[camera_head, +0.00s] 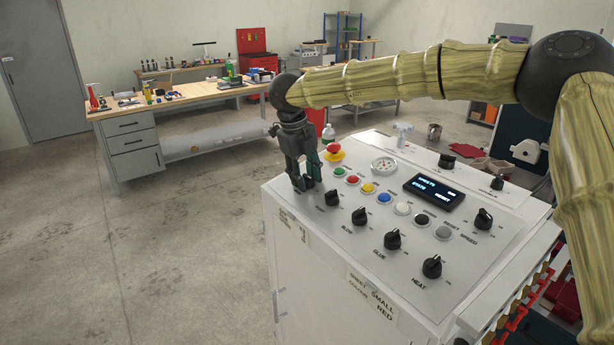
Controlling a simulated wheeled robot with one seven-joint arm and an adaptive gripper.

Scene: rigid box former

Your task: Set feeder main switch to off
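A white control cabinet (290,225) carries a sloped panel with several black rotary knobs. The nearest knob (332,197) to my gripper has a small label that I cannot read. Other knobs in that row stand above labels that look like BLOW (359,215), GLUE (392,238) and HEAT (432,265). I cannot tell which one is the feeder main switch. My gripper (304,187) points down at the panel's left corner, left of the nearest knob. Its dark fingers hide the surface there, so whether they hold a knob or touch the panel is unclear.
A red mushroom button on yellow (334,152), a round gauge (384,166), coloured push buttons (368,187) and a lit display (434,190) sit close by. A speed knob (483,219) is at right. A workbench (180,98) stands behind; floor at left is clear.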

